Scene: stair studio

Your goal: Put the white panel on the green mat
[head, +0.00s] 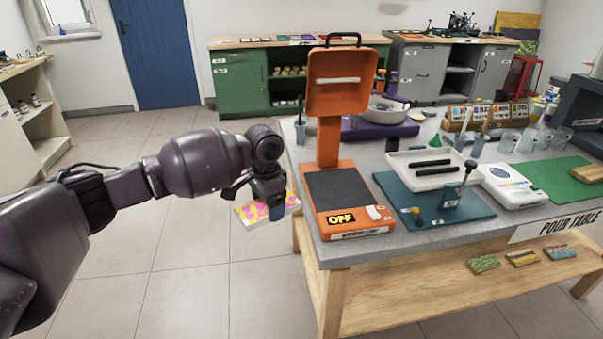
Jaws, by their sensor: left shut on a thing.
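My left gripper (277,212) is shut on a flat panel (250,213) with a pink and yellow patterned top and pale white edges. It holds the panel level, in the air just left of the table, above the tiled floor. The fingertips are partly hidden behind the gripper body. The green mat (562,186) lies flat on the right part of the table, with a wooden block on it. No plain white panel stands out elsewhere. My right gripper is out of view.
On the grey table (288,146), an orange machine (335,193) marked OFF stands nearest the panel. A teal board (400,200), a white tray (425,178) and a white device (512,187) lie between it and the mat. Several clear cups (510,142) stand behind.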

